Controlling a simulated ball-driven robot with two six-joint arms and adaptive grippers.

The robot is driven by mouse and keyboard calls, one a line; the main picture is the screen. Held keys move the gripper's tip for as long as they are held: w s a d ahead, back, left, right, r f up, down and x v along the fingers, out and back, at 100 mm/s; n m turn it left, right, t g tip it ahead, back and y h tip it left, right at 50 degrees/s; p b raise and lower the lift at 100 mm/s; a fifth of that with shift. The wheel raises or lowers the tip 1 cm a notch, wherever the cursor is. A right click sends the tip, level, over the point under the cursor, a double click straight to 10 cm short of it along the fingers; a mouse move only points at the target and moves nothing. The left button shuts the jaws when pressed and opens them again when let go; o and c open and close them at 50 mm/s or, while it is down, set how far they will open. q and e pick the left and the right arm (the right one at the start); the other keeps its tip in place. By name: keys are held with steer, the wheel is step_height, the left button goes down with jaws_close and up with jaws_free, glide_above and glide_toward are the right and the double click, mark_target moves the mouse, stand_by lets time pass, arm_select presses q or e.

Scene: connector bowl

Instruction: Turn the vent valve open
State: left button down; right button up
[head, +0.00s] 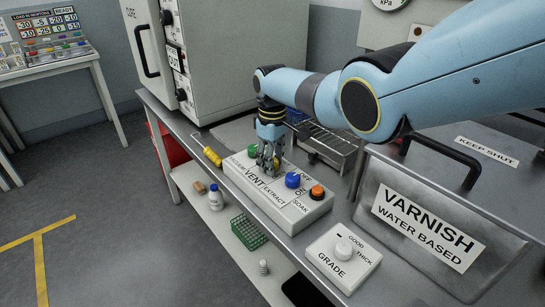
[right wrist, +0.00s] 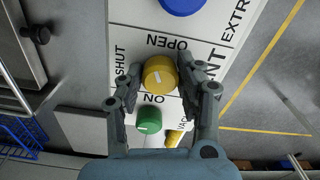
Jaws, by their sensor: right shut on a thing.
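The vent valve is a round yellow knob (right wrist: 159,75) with a short white pointer mark. It sits on a white control box (head: 236,178) labelled VENT. In the right wrist view, OPEN and SHUT are printed beside the knob. My right gripper (head: 268,160) reaches down onto the box from above and hides most of the knob in the head view. In the right wrist view, the fingers of my right gripper (right wrist: 159,78) are shut on the yellow knob from both sides. I cannot tell for sure which label the pointer faces. My left gripper is not in view.
A green knob (right wrist: 149,121) and a blue knob (head: 293,180) flank the yellow one. An orange button (head: 317,192) is at the SOAK label. A GRADE box (head: 343,256) and a VARNISH tank (head: 435,225) stand nearby. A yellow-handled tool (head: 212,157) lies by the bench's left edge.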

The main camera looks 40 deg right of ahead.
steer(key=m, duration=0.5)
steer(key=shift+p, duration=0.4)
stand_by(0.3)
steer(key=o, duration=1.1)
steer(key=shift+o, duration=0.2)
step_height(320, 180, up, 12)
